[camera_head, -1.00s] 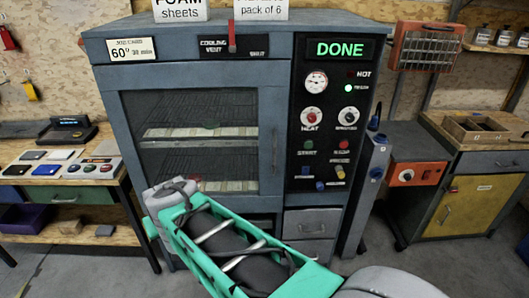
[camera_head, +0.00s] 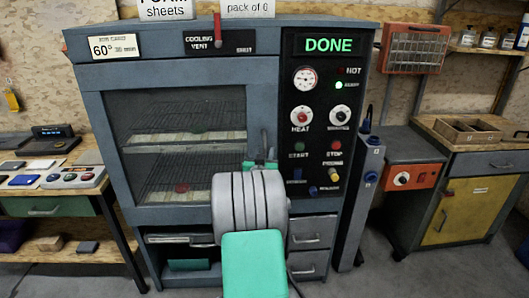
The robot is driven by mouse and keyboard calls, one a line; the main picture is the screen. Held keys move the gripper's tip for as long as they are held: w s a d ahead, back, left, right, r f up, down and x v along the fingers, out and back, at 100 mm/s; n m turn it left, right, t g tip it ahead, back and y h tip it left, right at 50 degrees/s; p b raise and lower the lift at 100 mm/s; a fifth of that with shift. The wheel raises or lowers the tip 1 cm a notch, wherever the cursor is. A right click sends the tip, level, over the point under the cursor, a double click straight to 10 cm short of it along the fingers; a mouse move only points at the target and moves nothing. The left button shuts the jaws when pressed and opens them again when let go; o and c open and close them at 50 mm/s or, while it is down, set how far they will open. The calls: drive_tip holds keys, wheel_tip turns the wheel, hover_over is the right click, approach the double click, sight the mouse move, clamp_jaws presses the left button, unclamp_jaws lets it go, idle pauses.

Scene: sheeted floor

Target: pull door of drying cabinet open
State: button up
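The drying cabinet (camera_head: 180,38) is a large blue-grey box in front of me, with a lit green DONE display (camera_head: 328,45). Its glass-windowed door (camera_head: 103,130) looks closed, and wire racks show through the glass. The dark upright door handle (camera_head: 264,139) is at the door's right edge, its lower part hidden. My gripper (camera_head: 260,163) is at that lower part, just above my grey wrist. Only a bit of green and dark fingers shows, so I cannot tell whether it touches the handle or is shut.
The control panel (camera_head: 317,140) is right of the door, with drawers (camera_head: 309,229) below. A bench with devices (camera_head: 60,190) stands close on the left. A grey column (camera_head: 367,180) and an orange-fronted unit (camera_head: 403,178) stand on the right. Some floor is clear at lower right.

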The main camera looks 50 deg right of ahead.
drive_tip(key=shift+w+d, duration=0.15)
drive_tip(key=shift+d, duration=0.05)
drive_tip(key=shift+c, duration=0.5)
clamp_jaws()
idle(0.8)
